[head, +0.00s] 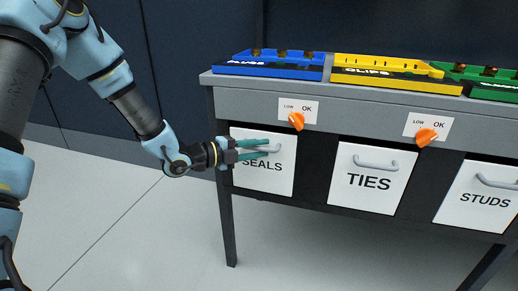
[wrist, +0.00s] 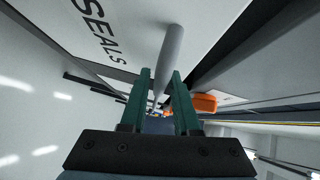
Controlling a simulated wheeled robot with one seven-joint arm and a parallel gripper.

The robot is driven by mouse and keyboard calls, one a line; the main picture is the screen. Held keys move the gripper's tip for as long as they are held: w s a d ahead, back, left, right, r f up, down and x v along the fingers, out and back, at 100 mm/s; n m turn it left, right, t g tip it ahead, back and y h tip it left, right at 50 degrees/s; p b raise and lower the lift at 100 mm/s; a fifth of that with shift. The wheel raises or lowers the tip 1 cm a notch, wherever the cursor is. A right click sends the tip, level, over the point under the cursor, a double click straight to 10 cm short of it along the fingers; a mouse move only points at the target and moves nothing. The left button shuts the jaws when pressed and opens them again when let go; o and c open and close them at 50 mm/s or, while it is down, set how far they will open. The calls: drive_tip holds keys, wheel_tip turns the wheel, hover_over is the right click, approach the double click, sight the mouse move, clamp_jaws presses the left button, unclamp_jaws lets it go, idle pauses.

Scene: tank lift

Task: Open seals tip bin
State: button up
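The white seals tip bin (head: 262,181) sits in the left bay of the grey bench, with its label partly covered by my gripper in the head view. It looks closed, its front about level with the frame. Its grey bar handle (wrist: 169,58) runs between the two green fingers of my gripper (wrist: 161,75) in the wrist view. In the head view, my gripper (head: 268,148) reaches in from the left at the handle. The fingers are apart, one on each side of the bar. I cannot tell whether either touches it.
The ties bin (head: 370,195) and studs bin (head: 480,205) stand to the right. Orange knobs (head: 296,121) and (head: 426,136) sit on LOW/OK plates above. Blue (head: 268,70), yellow (head: 390,75) and green trays (head: 490,92) rest on the bench top. Floor in front is clear.

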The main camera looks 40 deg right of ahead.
clamp_jaws()
idle(1.4)
